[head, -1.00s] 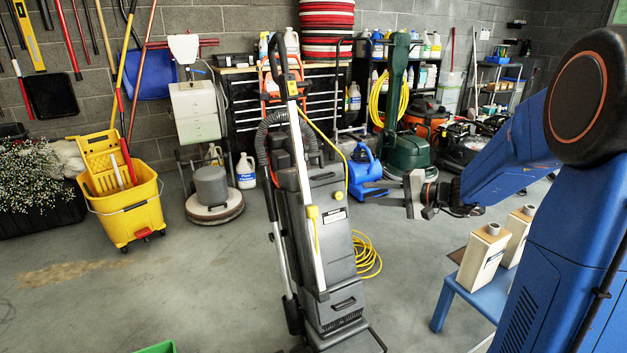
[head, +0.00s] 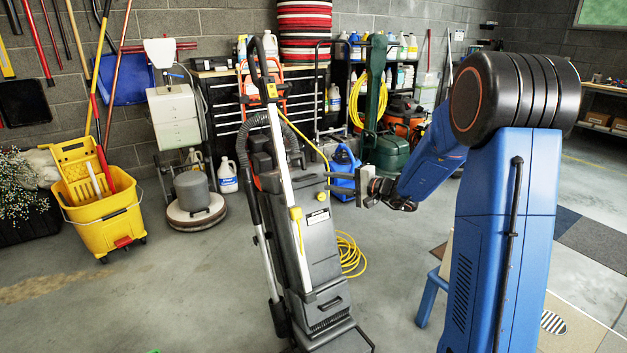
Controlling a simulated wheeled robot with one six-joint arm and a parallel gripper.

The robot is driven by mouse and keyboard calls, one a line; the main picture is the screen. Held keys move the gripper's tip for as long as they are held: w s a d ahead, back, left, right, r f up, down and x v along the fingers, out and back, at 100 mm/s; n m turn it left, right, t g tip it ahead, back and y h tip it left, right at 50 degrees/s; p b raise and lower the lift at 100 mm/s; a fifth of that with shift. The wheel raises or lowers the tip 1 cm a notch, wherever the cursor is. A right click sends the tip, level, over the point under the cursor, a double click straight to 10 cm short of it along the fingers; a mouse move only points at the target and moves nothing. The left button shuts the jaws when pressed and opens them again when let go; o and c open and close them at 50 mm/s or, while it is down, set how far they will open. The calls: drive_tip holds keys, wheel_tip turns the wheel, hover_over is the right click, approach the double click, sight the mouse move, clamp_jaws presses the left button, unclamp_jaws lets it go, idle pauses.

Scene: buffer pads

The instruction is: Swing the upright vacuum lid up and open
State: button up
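The upright vacuum (head: 322,262) stands in the middle of the floor, grey with a black handle and a pale metal tube. Its lid (head: 312,200) is the upper front panel and looks closed, flush with the body. A yellow cord clip hangs over its left side. Nothing shows between the fingers.
A yellow coiled cord (head: 350,256) lies behind the vacuum on its right. A blue stool (head: 430,298) stands partly hidden behind my arm. A yellow mop bucket (head: 105,212) and a floor polisher (head: 194,200) stand at the left.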

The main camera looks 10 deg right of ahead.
approach(294, 174)
drive_tip(key=w+f, duration=0.2)
drive_tip(key=w, duration=0.1)
drive_tip(key=shift+w+a+f, duration=0.1)
drive_tip(key=shift+w, duration=0.2)
clamp_jaws()
